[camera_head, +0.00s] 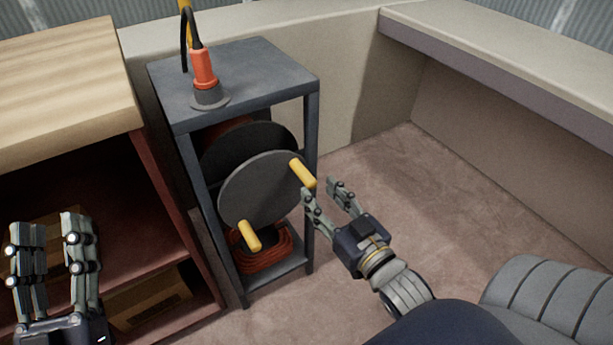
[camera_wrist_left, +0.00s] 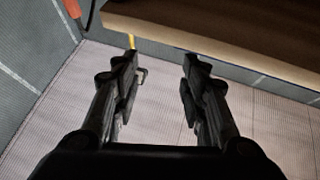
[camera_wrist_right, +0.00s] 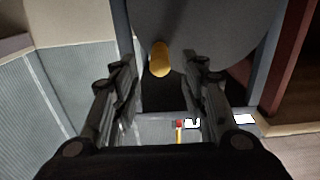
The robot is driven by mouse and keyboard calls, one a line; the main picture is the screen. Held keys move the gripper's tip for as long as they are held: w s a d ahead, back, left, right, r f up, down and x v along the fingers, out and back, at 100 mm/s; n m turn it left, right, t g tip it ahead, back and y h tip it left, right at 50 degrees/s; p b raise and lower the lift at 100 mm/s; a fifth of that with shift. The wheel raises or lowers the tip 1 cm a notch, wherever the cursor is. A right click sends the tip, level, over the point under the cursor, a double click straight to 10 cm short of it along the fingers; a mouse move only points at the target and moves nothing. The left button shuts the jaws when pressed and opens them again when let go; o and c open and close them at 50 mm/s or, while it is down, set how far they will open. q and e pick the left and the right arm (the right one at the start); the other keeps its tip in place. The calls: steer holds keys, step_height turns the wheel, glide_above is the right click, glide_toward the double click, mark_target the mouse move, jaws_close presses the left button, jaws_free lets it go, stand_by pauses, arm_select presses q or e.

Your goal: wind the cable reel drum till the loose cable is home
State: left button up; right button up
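The cable reel drum (camera_head: 255,190) is a grey disc mounted inside a dark metal stand (camera_head: 245,75). It has two yellow handles, an upper right one (camera_head: 302,173) and a lower one (camera_head: 249,235). Loose orange cable (camera_head: 268,256) lies coiled on the stand's lower shelf beneath the drum. My right gripper (camera_head: 326,190) is open and empty, just right of the upper handle. In the right wrist view a yellow handle (camera_wrist_right: 160,58) shows between and beyond the open fingers (camera_wrist_right: 160,75). My left gripper (camera_head: 52,225) is open and empty at the lower left, away from the reel.
An orange plug (camera_head: 203,68) with a black cable stands on top of the stand. A wooden-topped red cabinet (camera_head: 65,75) with open shelves is on the left. A pale bench (camera_head: 520,65) runs along the right. The carpeted floor (camera_head: 450,180) between is clear.

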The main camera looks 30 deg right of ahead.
mark_target(314, 186)
steer(key=shift+w, duration=0.65)
steer(key=shift+w+p, duration=0.65)
steer(key=shift+w, duration=0.75)
steer(key=shift+w+p, duration=0.7)
steer(key=shift+w, duration=0.3)
arm_select(q)
step_height(314, 186, down, 12)
steer(key=w+a+g+y, duration=0.1)
steer(key=w+g+y, duration=0.1)
steer(key=g, duration=0.5)
steer(key=shift+f, duration=0.25)
arm_select(e)
steer(key=shift+w, duration=0.4)
steer(key=shift+c, duration=0.6)
steer(key=c, duration=0.8)
